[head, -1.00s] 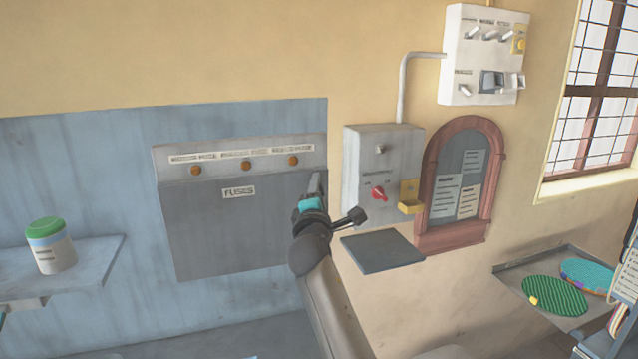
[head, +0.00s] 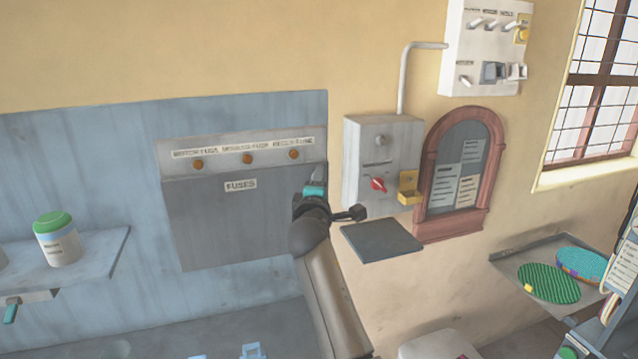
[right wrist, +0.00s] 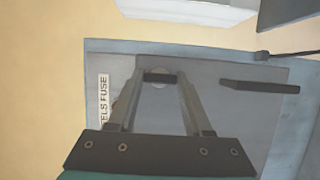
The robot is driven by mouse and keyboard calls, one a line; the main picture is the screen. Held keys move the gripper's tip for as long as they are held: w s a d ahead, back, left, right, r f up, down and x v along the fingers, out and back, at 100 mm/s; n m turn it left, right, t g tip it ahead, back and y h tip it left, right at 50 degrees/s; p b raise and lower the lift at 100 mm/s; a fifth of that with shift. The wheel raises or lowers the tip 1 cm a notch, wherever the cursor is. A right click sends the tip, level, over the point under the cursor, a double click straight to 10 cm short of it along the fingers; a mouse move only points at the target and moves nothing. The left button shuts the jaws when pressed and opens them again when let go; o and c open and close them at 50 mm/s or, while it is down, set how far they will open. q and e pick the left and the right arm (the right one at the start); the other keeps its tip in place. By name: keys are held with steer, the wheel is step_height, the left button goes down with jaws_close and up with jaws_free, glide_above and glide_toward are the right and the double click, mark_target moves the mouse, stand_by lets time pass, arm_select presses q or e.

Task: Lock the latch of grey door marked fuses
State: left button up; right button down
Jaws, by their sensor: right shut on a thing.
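The grey door (head: 225,225) marked FUSES (head: 241,185) looks closed in the head view, flat below a strip with several orange knobs. My right gripper (head: 317,181) is at the door's right edge, hiding the latch there. In the right wrist view the door (right wrist: 225,105) fills the middle, and my right gripper (right wrist: 158,76) has its fingers closed together at the tips on a small dark piece, which looks like the latch. Whether the latch is turned to locked cannot be seen. My left gripper is not in view.
A grey box (head: 355,165) with a red knob (head: 378,184) is on the wall just right of the door. A dark shelf (head: 381,240) is below it. A side shelf (head: 100,260) with a green-lidded jar (head: 57,240) stands left. A dark bar (right wrist: 258,86) shows near the door.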

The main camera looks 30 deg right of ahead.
steer(key=shift+c, duration=1.6)
jaws_free()
steer(key=shift+s+a, duration=0.1)
steer(key=b+v, duration=0.1)
steer(key=v, duration=1.4)
steer(key=shift+b, duration=0.35)
steer(key=shift+r, duration=0.1)
